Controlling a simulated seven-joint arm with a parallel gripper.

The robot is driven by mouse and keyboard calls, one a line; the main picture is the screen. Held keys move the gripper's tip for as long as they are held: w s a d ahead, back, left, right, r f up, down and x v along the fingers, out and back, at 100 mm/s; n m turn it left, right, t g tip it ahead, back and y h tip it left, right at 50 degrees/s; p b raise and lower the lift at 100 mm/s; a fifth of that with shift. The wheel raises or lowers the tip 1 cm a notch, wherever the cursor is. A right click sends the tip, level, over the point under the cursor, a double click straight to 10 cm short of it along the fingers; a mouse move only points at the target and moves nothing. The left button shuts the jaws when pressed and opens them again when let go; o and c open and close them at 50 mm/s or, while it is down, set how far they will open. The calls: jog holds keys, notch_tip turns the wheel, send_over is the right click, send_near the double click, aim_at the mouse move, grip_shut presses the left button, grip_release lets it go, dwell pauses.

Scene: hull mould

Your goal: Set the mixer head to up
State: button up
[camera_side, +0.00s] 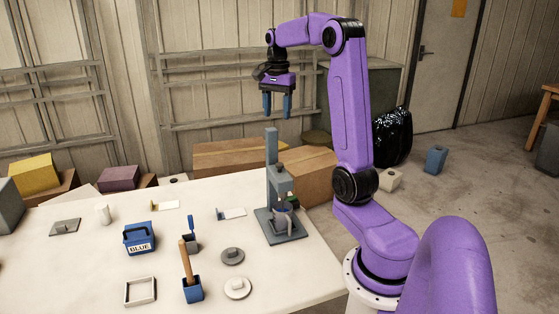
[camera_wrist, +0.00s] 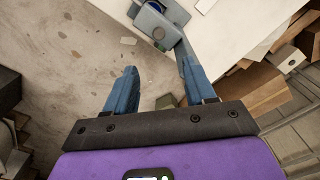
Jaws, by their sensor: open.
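The mixer (camera_side: 271,150) is a blue-grey stand with a tall post on a flat square base, at the right end of the white table. Its head (camera_side: 282,184) sits partway down the post, low over a small grey cup (camera_side: 284,222) on the base. Some green and dark detail shows by the cup, too small to make out. My gripper (camera_side: 277,112) is open and empty, pointing down, well above and apart from the post top. In the wrist view my gripper (camera_wrist: 157,56) shows its two blue fingers spread, with part of the mixer (camera_wrist: 157,24) beyond them at the top.
The table (camera_side: 85,285) holds a blue bin marked BLUE (camera_side: 139,238), a blue holder with a wooden handle (camera_side: 192,288), grey discs (camera_side: 237,287), a white frame (camera_side: 140,290) and small plates. Cardboard boxes (camera_side: 310,172) stand behind the mixer. The air around my gripper is clear.

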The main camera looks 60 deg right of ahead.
send_near(279, 164)
notch_tip(279, 164, down, 8)
jog(key=shift+d+f, duration=0.1)
jog(key=shift+f, duration=0.15)
dwell(0.4)
